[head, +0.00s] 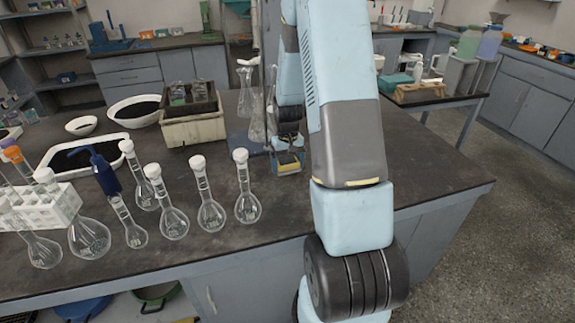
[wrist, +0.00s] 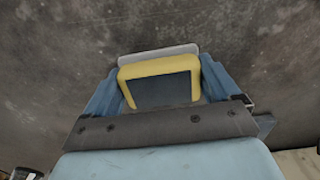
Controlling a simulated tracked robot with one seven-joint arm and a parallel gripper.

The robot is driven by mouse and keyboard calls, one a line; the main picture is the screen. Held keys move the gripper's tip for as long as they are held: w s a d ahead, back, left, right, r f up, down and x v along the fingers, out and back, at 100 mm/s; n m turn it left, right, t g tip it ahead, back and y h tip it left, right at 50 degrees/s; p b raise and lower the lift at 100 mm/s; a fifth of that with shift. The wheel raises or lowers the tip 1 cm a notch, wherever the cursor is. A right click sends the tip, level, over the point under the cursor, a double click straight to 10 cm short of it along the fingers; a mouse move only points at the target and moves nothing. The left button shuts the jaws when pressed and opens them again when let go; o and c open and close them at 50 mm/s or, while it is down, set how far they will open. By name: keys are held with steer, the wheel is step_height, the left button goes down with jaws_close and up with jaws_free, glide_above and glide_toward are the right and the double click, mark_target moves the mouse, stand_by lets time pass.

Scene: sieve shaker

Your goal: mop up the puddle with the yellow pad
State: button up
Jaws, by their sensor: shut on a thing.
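My gripper (head: 289,163) is low over the dark bench top, right of the flasks. In the wrist view my gripper (wrist: 160,88) is shut on the yellow pad (wrist: 158,68), with one blue finger on each side. The pad has a yellow rim, a dark face and a pale grey edge on its far side. In the head view only a little of the yellow pad (head: 288,168) shows between the fingers. I cannot tell whether it touches the bench. I cannot make out a puddle in either view; my arm hides part of the bench.
Several stoppered flasks (head: 211,215) stand along the front of the bench (head: 420,180), left of my gripper. A beige box (head: 193,128) and glassware on a stand (head: 255,130) are close behind and left. The bench to the right of my arm is clear up to its edge.

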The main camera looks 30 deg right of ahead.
steer(key=shift+r, duration=3.4)
